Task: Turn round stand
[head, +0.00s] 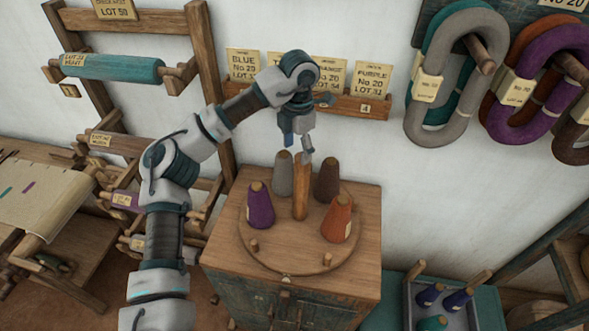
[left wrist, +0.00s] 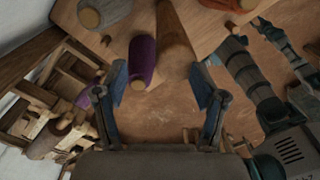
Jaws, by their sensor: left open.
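The round stand (head: 290,248) is a flat wooden disc on top of a cabinet. A wooden post (head: 300,195) rises from its middle. Around the post stand a purple cone (head: 260,208), a grey cone (head: 283,175), a dark brown cone (head: 327,180) and an orange cone (head: 338,218). Short pegs stick up near the front rim. My left gripper (head: 297,148) points down, open and empty, close to the post's top. In the left wrist view, the post (left wrist: 176,45) and purple cone (left wrist: 143,60) show between and beyond the open fingers (left wrist: 160,82). My right gripper is not in view.
The cabinet (head: 240,295) bears the stand. A labelled wall rail (head: 370,104) is behind it. Yarn hanks (head: 450,75) hang at right. A tray (head: 460,318) with dark blue cones is at lower right. A wooden rack (head: 205,60) and loom cloth (head: 45,200) are at left.

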